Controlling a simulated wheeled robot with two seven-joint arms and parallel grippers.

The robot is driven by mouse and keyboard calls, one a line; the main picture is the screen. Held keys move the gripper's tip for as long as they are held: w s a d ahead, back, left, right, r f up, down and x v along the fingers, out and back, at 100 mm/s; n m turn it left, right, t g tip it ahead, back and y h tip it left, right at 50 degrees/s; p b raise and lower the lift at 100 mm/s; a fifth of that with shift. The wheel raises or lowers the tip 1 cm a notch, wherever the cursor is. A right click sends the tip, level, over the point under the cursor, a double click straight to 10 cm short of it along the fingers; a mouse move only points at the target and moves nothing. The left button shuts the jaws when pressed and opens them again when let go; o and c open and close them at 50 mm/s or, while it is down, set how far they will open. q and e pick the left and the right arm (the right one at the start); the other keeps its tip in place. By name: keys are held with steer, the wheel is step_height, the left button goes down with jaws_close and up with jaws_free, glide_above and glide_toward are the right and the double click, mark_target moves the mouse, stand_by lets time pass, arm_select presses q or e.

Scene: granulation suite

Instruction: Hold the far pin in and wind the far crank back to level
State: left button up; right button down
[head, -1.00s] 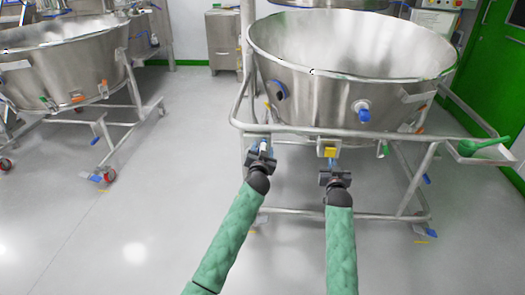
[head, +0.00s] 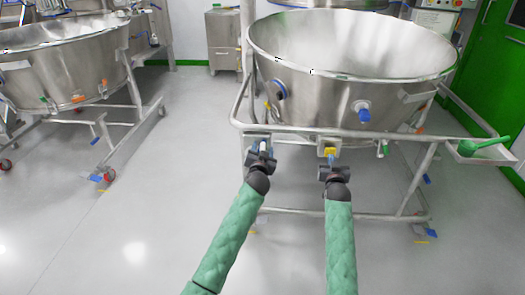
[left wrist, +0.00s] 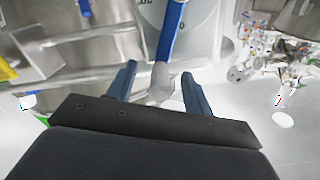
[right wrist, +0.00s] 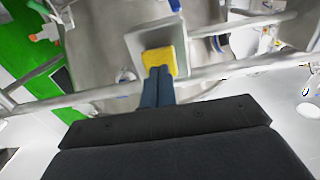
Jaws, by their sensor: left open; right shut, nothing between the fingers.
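A yellow block-shaped pin (head: 328,151) sits in a metal housing under the front rail of the large steel bowl (head: 348,45). It fills the middle of the right wrist view (right wrist: 159,61). My right gripper (right wrist: 158,70) is shut and empty, its fingertips at the yellow pin's face; the overlap hides whether they press it. In the head view my right gripper (head: 330,160) is just below the pin. A crank with a blue arm (left wrist: 170,35) and a grey knob (left wrist: 161,84) shows in the left wrist view. My left gripper (head: 262,152) is open, its fingers on either side of the knob.
The bowl's tubular frame rail (head: 375,134) runs just above both grippers. A second bowl on a wheeled frame (head: 65,65) stands at the left. The floor (head: 150,200) between is clear.

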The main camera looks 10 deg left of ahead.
arm_select(q)
jaws_close()
arm_select(e)
steer(key=shift+w, duration=1)
